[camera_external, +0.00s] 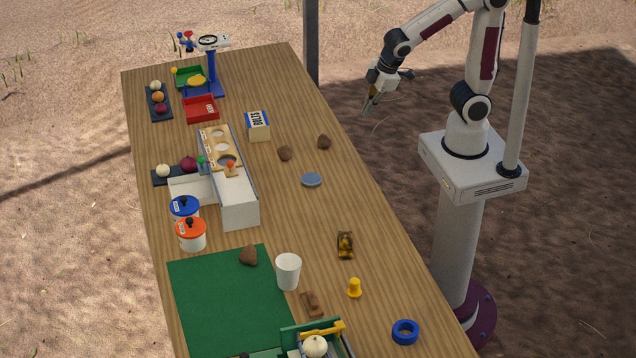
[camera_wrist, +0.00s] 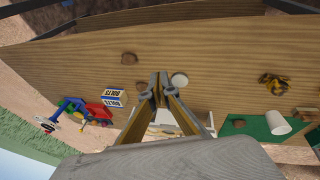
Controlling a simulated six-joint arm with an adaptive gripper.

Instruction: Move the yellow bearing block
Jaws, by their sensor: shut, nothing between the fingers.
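A small yellow-and-dark block (camera_external: 345,245), which looks like the bearing block, sits on the wooden table right of the white cup. It also shows in the wrist view as a yellow-and-dark lump (camera_wrist: 274,85) at the right. A plain yellow knob-shaped piece (camera_external: 355,288) stands a little in front of it. My gripper (camera_external: 369,108) is raised beyond the table's right edge, well apart from both. In the wrist view its fingers (camera_wrist: 160,80) meet at the tips with nothing between them.
A white cup (camera_external: 288,272), brown piece (camera_external: 312,304) and blue ring (camera_external: 405,332) are near the block. A grey-blue disc (camera_external: 311,180) and brown lumps (camera_external: 285,153) lie farther back. A white ramp-like structure (camera_external: 240,212) stands left. The table's right strip is mostly clear.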

